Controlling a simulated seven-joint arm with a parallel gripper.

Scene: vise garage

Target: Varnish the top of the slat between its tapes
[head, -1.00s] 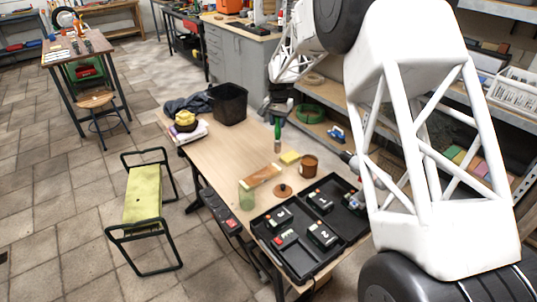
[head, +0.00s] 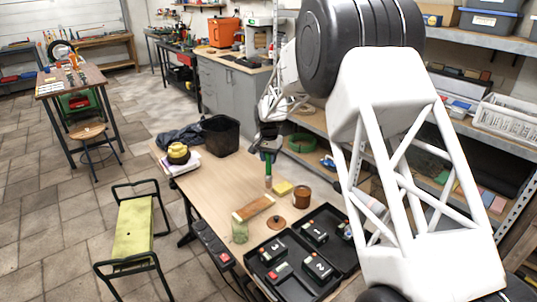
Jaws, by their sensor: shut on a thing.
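My gripper (head: 268,153) is shut on the green handle of a brush (head: 268,170), which hangs upright with its bristles down. The brush is above the table, just behind the slat, apart from it in the picture. The wooden slat (head: 255,207) lies slantwise on the table, with paler ends where the tapes seem to be; they are too small to tell clearly. A brown pot (head: 301,197) stands open to the right of the brush. A round brown lid (head: 276,224) with a knob lies in front of the pot.
On the table (head: 215,187) are a yellow sponge (head: 283,188), a greenish glass jar (head: 240,231) by the slat's near end, and a black case (head: 290,262) of numbered boxes. A black bin (head: 220,136) and cloths (head: 180,137) fill the far end. The table's middle left is clear.

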